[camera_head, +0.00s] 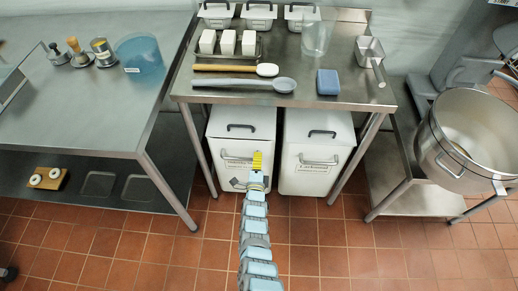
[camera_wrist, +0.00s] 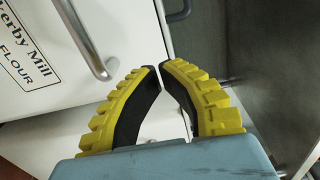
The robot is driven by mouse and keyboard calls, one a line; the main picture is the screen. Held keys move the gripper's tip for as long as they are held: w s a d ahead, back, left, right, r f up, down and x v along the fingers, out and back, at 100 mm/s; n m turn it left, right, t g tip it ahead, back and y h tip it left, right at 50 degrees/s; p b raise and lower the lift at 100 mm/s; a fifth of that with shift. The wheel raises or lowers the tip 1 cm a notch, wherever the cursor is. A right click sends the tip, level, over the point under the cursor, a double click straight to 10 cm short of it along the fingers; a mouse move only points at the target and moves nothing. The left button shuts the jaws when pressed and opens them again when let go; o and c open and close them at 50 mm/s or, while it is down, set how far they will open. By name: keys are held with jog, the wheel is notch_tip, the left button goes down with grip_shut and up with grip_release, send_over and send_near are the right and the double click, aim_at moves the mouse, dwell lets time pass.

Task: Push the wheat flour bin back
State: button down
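Two white lidded bins stand side by side under the middle steel table: a left bin (camera_head: 241,125) and a right bin (camera_head: 317,150). Each has a front handle and a label. Which holds wheat flour cannot be read in the head view. My gripper (camera_head: 257,162) is in front of the left bin, near its handle and label. In the wrist view, the label (camera_wrist: 25,62) is cut off and reads "erby Mill" and "FLOUR", with a metal handle (camera_wrist: 92,45) beside it. My gripper's yellow fingers (camera_wrist: 160,68) have their tips nearly together, with nothing seen between them. Contact with the bin cannot be told.
The table (camera_head: 215,85) carries white tubs, a brush, a ladle and a blue sponge; its legs flank the bins. A steel table (camera_head: 60,125) with a lower shelf stands left. A large pot (camera_head: 470,140) is at the right. The tiled floor (camera_head: 325,245) in front is clear.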

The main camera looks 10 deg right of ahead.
jog(key=p+v, duration=0.3)
jog(key=v, duration=0.5)
jog(key=shift+s+r, duration=0.1)
jog(key=shift+r, duration=0.2)
